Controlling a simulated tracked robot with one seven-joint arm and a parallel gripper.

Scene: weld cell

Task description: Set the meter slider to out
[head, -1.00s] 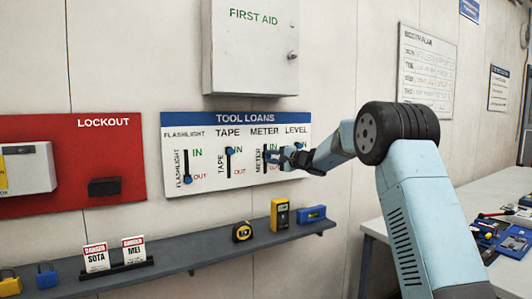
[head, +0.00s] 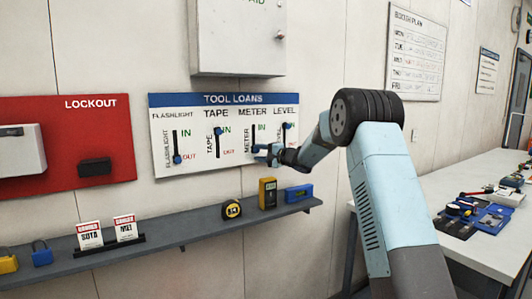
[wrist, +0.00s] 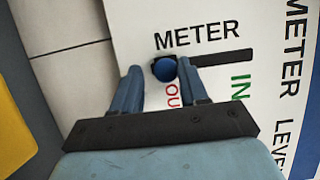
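The TOOL LOANS board (head: 190,178) hangs on the wall with several vertical sliders. The meter slider's blue knob (wrist: 165,68) sits at the OUT end of its dark slot (wrist: 222,58), and the slot runs clear toward the green IN. My gripper (wrist: 160,72) has a finger on each side of the knob, with a gap on the left; the right fingertip is close to it or touching, I cannot tell which. The right finger partly hides the OUT label (wrist: 172,95). In the head view my gripper (head: 262,154) is at the slot's lower end.
The flashlight knob (head: 178,160) is low; the tape knob (head: 218,130) and level knob (head: 287,126) are high. A shelf (head: 190,238) below holds a tape measure (head: 231,209), a yellow meter (head: 267,193) and a blue level (head: 299,193). A workbench (head: 425,190) stands right.

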